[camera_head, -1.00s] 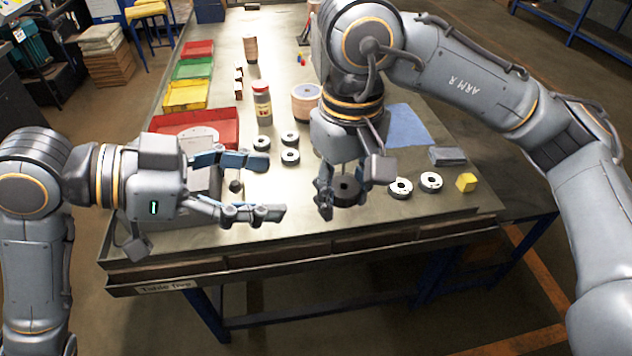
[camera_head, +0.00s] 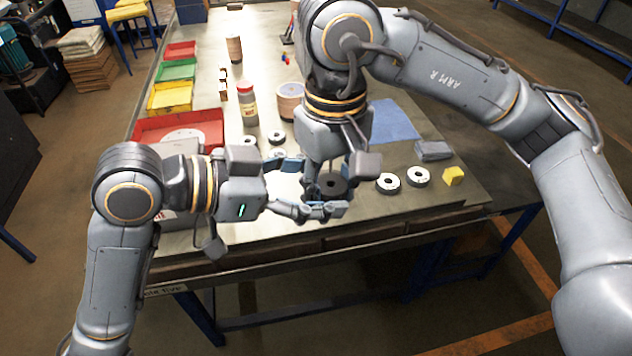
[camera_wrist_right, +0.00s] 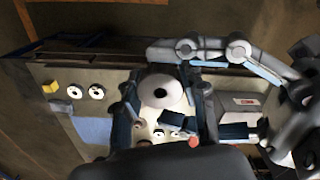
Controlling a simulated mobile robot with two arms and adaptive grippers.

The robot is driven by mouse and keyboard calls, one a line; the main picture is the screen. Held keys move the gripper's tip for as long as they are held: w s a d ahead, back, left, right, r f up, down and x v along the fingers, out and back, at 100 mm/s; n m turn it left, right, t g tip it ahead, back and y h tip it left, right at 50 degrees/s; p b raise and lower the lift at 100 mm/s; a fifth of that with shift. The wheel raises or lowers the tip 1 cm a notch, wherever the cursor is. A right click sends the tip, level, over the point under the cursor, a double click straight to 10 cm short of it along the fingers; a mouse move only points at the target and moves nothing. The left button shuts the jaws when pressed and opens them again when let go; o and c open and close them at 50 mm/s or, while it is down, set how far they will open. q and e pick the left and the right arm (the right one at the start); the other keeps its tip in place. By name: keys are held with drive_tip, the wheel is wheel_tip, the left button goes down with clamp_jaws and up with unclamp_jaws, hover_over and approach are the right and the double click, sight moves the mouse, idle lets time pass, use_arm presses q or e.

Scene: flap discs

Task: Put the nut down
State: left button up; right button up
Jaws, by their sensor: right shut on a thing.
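My right gripper (camera_head: 331,192) points down and is shut on a dark disc with a centre hole (camera_head: 332,184), above the table's front part. In the right wrist view this disc (camera_wrist_right: 160,91) looks pale with a dark centre, between the two fingers. My left gripper (camera_head: 316,189) comes in from the left; its fingers are spread, one behind and one in front of the disc. I cannot tell whether they touch it. I cannot make out a separate nut; the left gripper and arm hide part of the table.
Two pale ringed discs (camera_head: 388,183) (camera_head: 418,176), a yellow block (camera_head: 453,176) and a grey block (camera_head: 433,151) lie to the right. A red tray (camera_head: 140,133), a bottle (camera_head: 247,104) and a spool (camera_head: 290,100) stand behind. The blue mat (camera_head: 394,122) is bare.

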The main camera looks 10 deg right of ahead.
use_arm(q)
drive_tip(key=c, duration=1.1)
drive_tip(key=shift+o, duration=0.2)
drive_tip(key=shift+w, duration=0.1)
use_arm(e)
drive_tip(key=o, duration=1.1)
